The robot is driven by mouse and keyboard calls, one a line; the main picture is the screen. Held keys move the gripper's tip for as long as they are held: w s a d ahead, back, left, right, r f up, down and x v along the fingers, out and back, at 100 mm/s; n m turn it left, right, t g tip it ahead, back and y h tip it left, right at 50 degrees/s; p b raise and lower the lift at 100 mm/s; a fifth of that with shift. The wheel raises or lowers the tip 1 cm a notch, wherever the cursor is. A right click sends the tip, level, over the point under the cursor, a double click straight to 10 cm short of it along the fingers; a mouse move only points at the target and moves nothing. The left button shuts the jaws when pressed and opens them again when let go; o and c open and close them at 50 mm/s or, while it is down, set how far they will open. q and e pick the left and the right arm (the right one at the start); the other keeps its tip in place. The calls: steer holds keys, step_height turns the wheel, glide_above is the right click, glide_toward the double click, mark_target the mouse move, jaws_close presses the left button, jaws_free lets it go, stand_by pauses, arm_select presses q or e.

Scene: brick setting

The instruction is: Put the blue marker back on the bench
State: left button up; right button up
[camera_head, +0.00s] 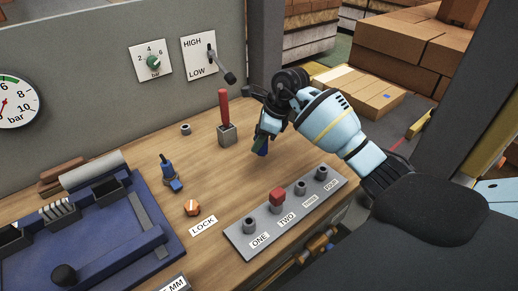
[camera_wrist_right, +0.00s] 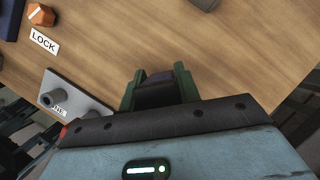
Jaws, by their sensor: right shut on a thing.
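My right gripper (camera_head: 261,143) is over the wooden bench (camera_head: 230,180), right of the red-handled piece. It is shut on a dark blue piece, the blue marker (camera_head: 264,151), mostly hidden by the fingers. In the right wrist view the green fingers (camera_wrist_right: 158,82) have a dark block (camera_wrist_right: 158,96) between them, with bare bench beyond. I cannot tell whether the marker touches the bench. My left gripper is not in view.
A grey strip (camera_head: 262,238) labelled ONE to FOUR has a red block (camera_head: 277,198) at TWO.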

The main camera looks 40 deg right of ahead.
steer(key=shift+f, duration=1.9)
steer(key=shift+f, duration=0.15)
steer(key=o, duration=0.8)
steer(key=shift+d+r, duration=0.1)
steer(key=shift+r, duration=0.35)
steer(key=v, duration=1.1)
steer(key=shift+s+r, duration=0.15)
steer(key=shift+r, duration=0.05)
